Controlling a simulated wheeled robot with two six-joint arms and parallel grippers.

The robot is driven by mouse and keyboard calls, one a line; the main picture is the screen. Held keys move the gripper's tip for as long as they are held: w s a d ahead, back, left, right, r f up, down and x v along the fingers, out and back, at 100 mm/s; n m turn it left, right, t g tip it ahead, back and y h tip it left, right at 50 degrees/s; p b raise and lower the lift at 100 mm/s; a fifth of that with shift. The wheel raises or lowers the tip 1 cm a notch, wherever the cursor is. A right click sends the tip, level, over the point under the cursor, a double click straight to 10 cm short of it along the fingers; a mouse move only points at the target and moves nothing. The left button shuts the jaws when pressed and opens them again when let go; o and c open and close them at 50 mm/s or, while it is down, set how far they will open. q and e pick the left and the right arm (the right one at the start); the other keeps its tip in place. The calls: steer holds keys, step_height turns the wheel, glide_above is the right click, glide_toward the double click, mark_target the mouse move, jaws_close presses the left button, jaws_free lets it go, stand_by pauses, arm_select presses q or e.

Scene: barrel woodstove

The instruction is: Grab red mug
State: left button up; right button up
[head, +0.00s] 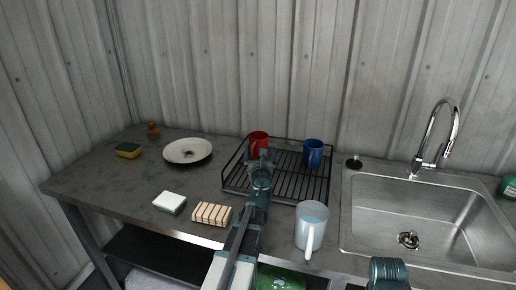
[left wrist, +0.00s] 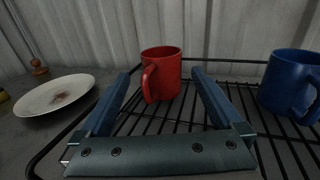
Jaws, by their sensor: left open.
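The red mug (head: 258,143) stands upright on the black wire dish rack (head: 289,198), at its back left. In the left wrist view the red mug (left wrist: 163,72) is straight ahead, with its handle toward the camera and slightly left. My left gripper (head: 262,158) reaches over the rack in front of the mug and hides its lower part in the head view. In the left wrist view its fingers (left wrist: 163,78) are open and spread to either side of the mug's lower part; whether the tips reach past the handle is hard to tell. My right gripper (head: 388,272) shows only partly at the bottom edge.
A blue mug (head: 313,152) stands on the rack to the right. A large pale mug (head: 311,228) stands in front of the rack. The plate (head: 187,150), sponge (head: 128,150), white block (head: 169,202) and striped block (head: 211,214) lie left. The sink (head: 430,220) is right.

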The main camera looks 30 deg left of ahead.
mark_target(259, 142)
arm_select(q)
steer(key=x, duration=0.6)
steer(key=shift+f+b+x, duration=0.2)
steer(key=shift+x, duration=1.1)
steer(key=shift+f+b+x, duration=0.2)
steer(key=shift+x, duration=1.1)
steer(key=shift+d, duration=0.15)
steer(key=c, duration=1.4)
